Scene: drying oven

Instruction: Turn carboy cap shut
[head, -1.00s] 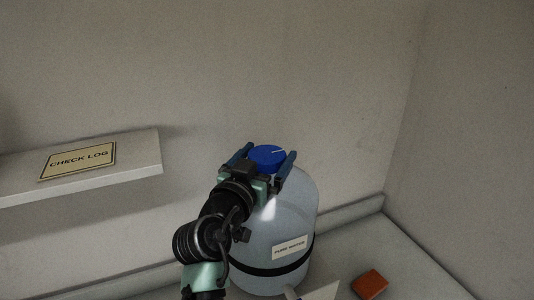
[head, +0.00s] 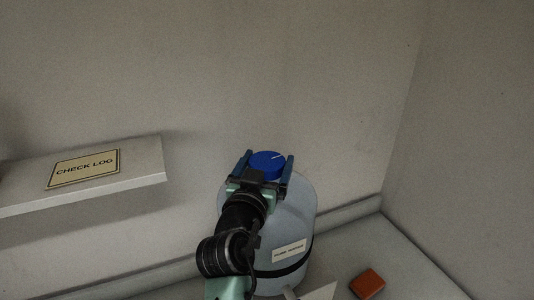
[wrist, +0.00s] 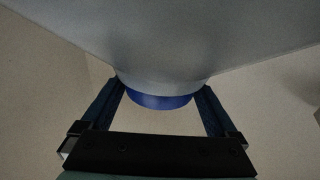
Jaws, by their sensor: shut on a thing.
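The carboy (head: 296,222) is a pale blue-grey, rounded bottle with a dark band and a white label, standing upright on the counter. Its blue cap (head: 267,164) is on top and has a light line on its upper face. My gripper (head: 268,162) reaches over the carboy with one blue finger on each side of the cap, shut on it. In the wrist view the cap (wrist: 160,101) shows between the two fingertips, below the carboy's pale shoulder (wrist: 165,62). My arm hides the left part of the carboy.
A white shelf (head: 140,176) with a CHECK LOG sign (head: 84,168) juts from the wall at left. An orange-brown block (head: 367,284) lies on the counter (head: 400,260) at right of the carboy. Walls stand behind and at right.

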